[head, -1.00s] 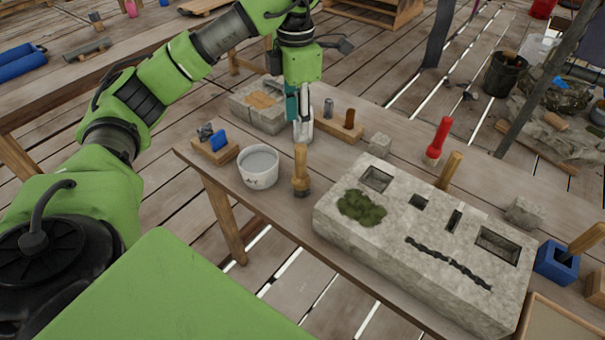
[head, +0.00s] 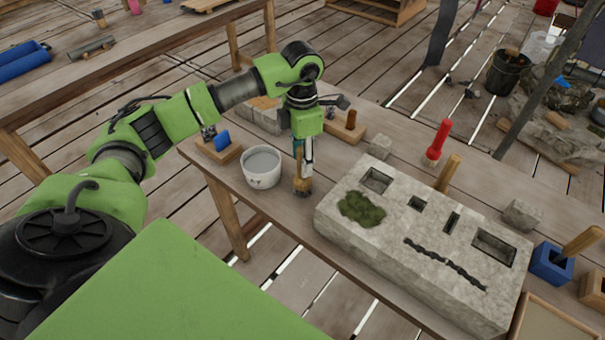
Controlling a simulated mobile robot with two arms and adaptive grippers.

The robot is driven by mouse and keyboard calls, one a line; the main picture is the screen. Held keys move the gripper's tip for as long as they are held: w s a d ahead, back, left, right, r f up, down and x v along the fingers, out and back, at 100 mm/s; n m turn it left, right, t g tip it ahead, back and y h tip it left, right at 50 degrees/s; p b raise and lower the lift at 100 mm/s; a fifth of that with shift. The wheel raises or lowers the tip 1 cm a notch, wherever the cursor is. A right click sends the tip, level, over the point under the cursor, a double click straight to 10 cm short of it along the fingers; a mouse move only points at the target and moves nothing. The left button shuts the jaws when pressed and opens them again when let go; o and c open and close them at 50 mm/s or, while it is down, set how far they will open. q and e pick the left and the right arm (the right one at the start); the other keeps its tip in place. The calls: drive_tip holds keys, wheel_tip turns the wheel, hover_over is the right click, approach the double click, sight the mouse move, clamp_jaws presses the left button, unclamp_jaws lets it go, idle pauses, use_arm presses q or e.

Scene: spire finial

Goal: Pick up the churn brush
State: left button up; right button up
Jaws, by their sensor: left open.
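The brush (head: 302,187), with a wooden handle and dark bristles, stands upright on the table next to the white bucket; I take it as the churn brush. My left gripper (head: 303,168) points down at it from above, with its fingers at the handle. The fingers hide much of the handle, and the gripper is open. I cannot tell whether a finger touches the handle. My right gripper is not in view.
The white bucket (head: 262,178) of grey liquid stands just left of the brush. A large stone block (head: 390,238) with moss and cut recesses lies to the right. A red-handled tool (head: 438,141), a small stone cube (head: 379,147) and a blue box (head: 549,268) stand around it.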

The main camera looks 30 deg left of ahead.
use_arm(q)
clamp_jaws()
